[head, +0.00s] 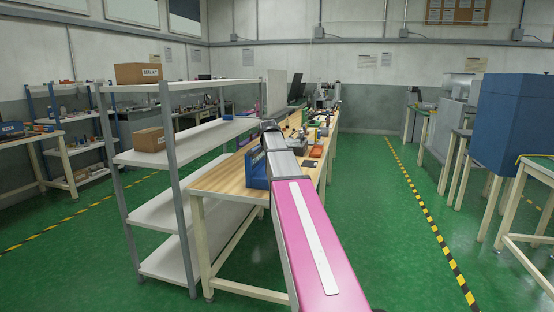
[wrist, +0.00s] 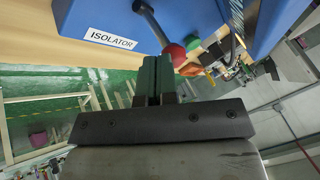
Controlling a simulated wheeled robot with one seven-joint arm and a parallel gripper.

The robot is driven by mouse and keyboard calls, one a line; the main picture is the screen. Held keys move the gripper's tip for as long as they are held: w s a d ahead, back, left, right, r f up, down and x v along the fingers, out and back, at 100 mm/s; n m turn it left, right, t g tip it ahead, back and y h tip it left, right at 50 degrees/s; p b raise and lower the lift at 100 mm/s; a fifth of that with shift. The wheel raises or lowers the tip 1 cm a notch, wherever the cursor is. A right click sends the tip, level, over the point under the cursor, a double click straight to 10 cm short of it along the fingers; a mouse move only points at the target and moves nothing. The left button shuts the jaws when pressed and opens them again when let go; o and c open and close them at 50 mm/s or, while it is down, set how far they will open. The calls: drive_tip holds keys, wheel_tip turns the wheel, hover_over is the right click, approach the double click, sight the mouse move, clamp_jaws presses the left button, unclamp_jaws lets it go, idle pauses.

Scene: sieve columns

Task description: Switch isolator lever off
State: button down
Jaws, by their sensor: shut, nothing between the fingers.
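The isolator is a blue box with a white "ISOLATOR" label (wrist: 110,40), at the top of the wrist view. A dark lever (wrist: 153,22) runs from the box to a red ball knob (wrist: 175,54). A small green spot (wrist: 192,43) shows beside the knob. My gripper (wrist: 158,62) is shut and empty, its fingertips close beside the red knob; I cannot tell whether they touch. In the head view the blue box (head: 257,168) stands on the wooden bench, partly hidden by my arm, and its lever cannot be made out.
The wooden bench (head: 222,180) carries several tools and small parts farther back. A grey shelf rack (head: 165,214) with cardboard boxes stands close on the left. Green floor with a striped line (head: 427,209) is clear on the right. A second blue surface (wrist: 268,22) is near the gripper.

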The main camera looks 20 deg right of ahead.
drive_tip(key=shift+w+a+n+g+h, duration=0.15)
drive_tip(key=shift+w+a+g+h, duration=0.2)
drive_tip(key=shift+a+h, duration=0.15)
drive_tip(key=shift+w+a+n+g+h, duration=0.15)
drive_tip(key=shift+w+a+g+h, duration=0.15)
drive_tip(key=shift+a+g+h, duration=0.15)
drive_tip(key=shift+r, duration=0.1)
drive_tip(key=shift+r, duration=0.65)
drive_tip(key=s+v, duration=0.1)
drive_tip(key=v, duration=1.2)
drive_tip(key=shift+s+a+f, duration=0.2)
drive_tip(key=shift+f, duration=0.2)
